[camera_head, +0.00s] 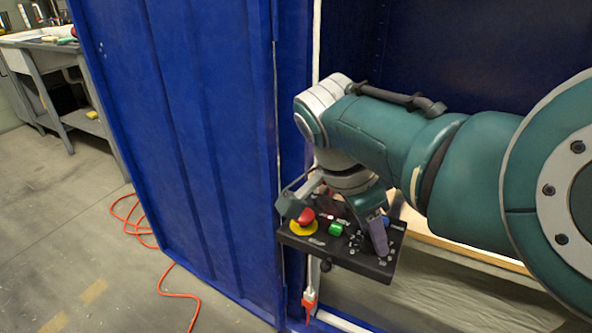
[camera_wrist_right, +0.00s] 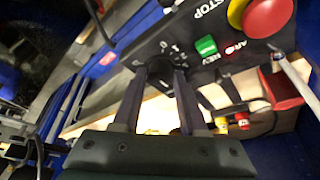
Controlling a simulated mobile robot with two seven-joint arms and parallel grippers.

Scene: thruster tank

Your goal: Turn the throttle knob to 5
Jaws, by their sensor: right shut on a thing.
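The black control panel (camera_head: 340,258) is mounted at the edge of the blue tank wall. My right gripper (camera_head: 374,240) reaches down onto the panel's right part. In the right wrist view my gripper's fingers (camera_wrist_right: 160,72) stand on either side of the dark throttle knob (camera_wrist_right: 159,66), shut on it. White dial marks and digits (camera_wrist_right: 174,47) show beside the knob, partly hidden by the fingers. I cannot read which number the knob points to. My left gripper is not in view.
The panel also bears a red stop button (camera_head: 306,215) on a yellow base and a green switch (camera_head: 336,228). A blue door panel (camera_head: 175,130) stands to the left. An orange cable (camera_head: 135,222) lies on the floor. A workbench (camera_head: 50,75) is far left.

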